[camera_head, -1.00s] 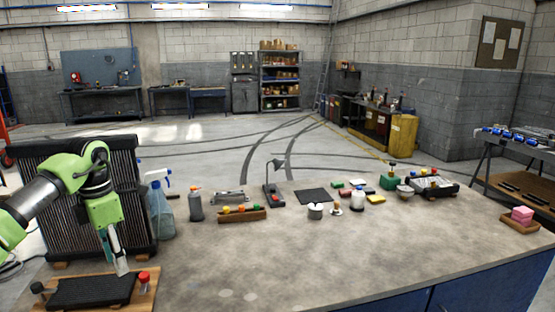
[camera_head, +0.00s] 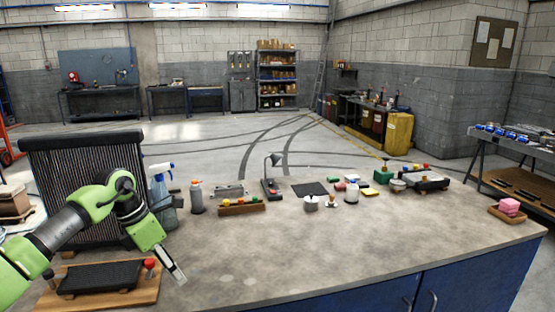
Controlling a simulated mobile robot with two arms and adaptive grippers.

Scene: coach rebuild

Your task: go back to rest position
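My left arm reaches in from the left. My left gripper (camera_head: 175,268) hangs tilted over the near left part of the workbench (camera_head: 250,255), just right of a wooden board (camera_head: 142,291). The board carries a black ribbed pad (camera_head: 98,279) and a red-topped knob (camera_head: 150,264). No object shows in the gripper. Its fingers look narrow and small, and I cannot tell whether they are open or shut. My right gripper is not in view.
A large finned radiator (camera_head: 82,190) stands behind my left arm, with a spray bottle (camera_head: 163,195) beside it. The bench's front middle is clear.

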